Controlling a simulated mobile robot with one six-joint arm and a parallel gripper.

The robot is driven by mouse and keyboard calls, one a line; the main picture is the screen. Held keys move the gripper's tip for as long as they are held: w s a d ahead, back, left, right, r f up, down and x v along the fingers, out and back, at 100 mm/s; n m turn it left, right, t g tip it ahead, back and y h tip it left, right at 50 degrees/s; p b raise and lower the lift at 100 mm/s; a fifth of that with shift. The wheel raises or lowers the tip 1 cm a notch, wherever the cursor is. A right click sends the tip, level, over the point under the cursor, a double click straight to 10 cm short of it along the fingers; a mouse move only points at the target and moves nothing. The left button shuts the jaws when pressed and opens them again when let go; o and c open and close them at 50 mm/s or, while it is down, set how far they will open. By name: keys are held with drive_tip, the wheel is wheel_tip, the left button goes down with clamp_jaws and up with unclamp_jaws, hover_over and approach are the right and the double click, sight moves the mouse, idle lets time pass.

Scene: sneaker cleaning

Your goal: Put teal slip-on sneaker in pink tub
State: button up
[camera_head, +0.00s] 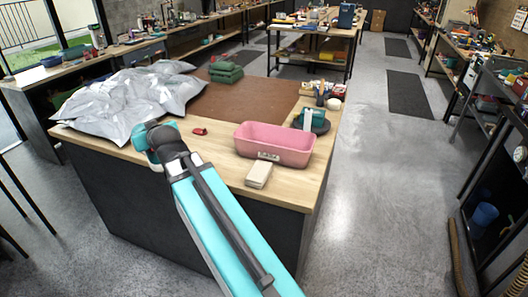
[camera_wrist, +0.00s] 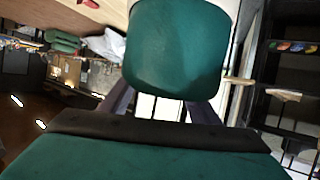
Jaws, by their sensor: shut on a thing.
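The teal slip-on sneaker (camera_wrist: 178,45) fills the upper middle of the wrist view as a smooth, dark teal rounded shape. My gripper (camera_wrist: 160,92) is shut on it, with a dark finger at each side of its lower end. In the head view my arm hides the fingers, and I cannot clearly make out the held sneaker there. The pink tub (camera_head: 275,145) stands near the right front of the wooden table, to the right of my arm's end. Its visible inside looks empty.
A beige block (camera_head: 259,174) lies in front of the tub. A teal and dark item (camera_head: 312,120) stands behind its right end. A small red item (camera_head: 200,131) lies left of the tub.

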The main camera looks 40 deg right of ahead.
drive_tip(key=shift+w, duration=0.3)
drive_tip(key=shift+a+r, duration=0.1)
